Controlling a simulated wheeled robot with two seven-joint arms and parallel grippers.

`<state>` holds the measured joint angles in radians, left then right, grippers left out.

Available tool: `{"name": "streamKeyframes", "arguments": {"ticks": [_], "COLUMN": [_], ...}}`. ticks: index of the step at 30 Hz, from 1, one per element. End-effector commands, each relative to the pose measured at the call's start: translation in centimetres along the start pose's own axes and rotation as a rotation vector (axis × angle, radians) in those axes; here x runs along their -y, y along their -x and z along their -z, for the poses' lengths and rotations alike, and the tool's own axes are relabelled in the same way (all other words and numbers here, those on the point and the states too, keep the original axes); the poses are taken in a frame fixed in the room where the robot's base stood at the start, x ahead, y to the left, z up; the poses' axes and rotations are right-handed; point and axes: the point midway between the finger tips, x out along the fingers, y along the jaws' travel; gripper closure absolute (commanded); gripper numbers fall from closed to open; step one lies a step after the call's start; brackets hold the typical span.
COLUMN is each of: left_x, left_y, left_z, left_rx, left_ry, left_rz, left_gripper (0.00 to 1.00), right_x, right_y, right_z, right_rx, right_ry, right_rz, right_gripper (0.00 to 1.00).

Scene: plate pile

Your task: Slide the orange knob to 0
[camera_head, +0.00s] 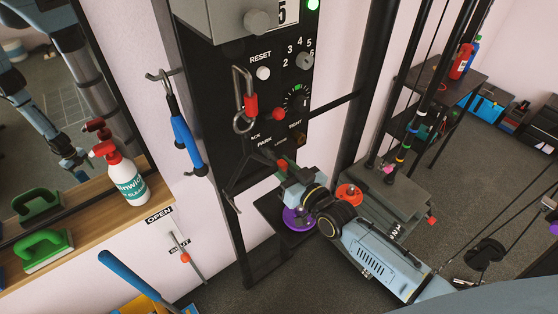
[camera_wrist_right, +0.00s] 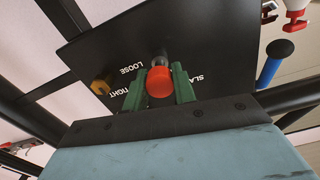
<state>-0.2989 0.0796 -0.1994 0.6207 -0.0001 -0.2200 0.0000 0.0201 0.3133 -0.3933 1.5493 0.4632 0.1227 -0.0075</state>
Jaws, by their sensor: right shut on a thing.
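An orange-yellow knob (camera_wrist_right: 100,87) sits on the black panel beside the word TIGHT in the right wrist view, and it also shows low on the panel in the head view (camera_head: 299,140). I see no 0 mark beside it. My left gripper is not in view.
A second red ball (camera_head: 278,114) stands by the panel dial (camera_head: 297,100). A purple disc (camera_head: 298,219) and an orange-red disc (camera_head: 349,195) lie near my right wrist. A spray bottle (camera_head: 125,182) stands on the left shelf.

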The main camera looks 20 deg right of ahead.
Motion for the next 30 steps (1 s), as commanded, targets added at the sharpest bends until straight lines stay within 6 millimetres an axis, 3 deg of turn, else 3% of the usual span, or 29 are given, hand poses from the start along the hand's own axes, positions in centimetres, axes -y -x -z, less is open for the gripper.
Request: {"name": "streamKeyframes", "arguments": {"ticks": [3, 4, 8, 20, 23, 30], "left_x": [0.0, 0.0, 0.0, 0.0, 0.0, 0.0], "left_y": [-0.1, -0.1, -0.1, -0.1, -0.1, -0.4], "left_z": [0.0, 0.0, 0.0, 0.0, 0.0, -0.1], "left_rx": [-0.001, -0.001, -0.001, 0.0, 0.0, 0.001], "left_ry": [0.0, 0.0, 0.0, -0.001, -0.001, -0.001], "left_rz": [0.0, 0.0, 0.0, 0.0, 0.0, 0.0], "left_gripper": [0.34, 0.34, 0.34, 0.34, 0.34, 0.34], "right_x": [0.0, 0.0, 0.0, 0.0, 0.0, 0.0], "right_y": [0.1, 0.1, 0.1, 0.7, 2.0, 7.0], "right_z": [-0.2, -0.2, -0.2, -0.2, -0.2, -0.3], "right_rx": [0.002, 0.002, 0.002, 0.001, 0.003, 0.005], "right_ry": [0.0, 0.0, 0.0, -0.001, -0.001, 0.0], "right_rz": [-0.001, -0.001, -0.001, -0.001, -0.001, -0.001], "right_gripper": [1.0, 0.7, 0.53, 0.51, 0.51, 0.51]}}
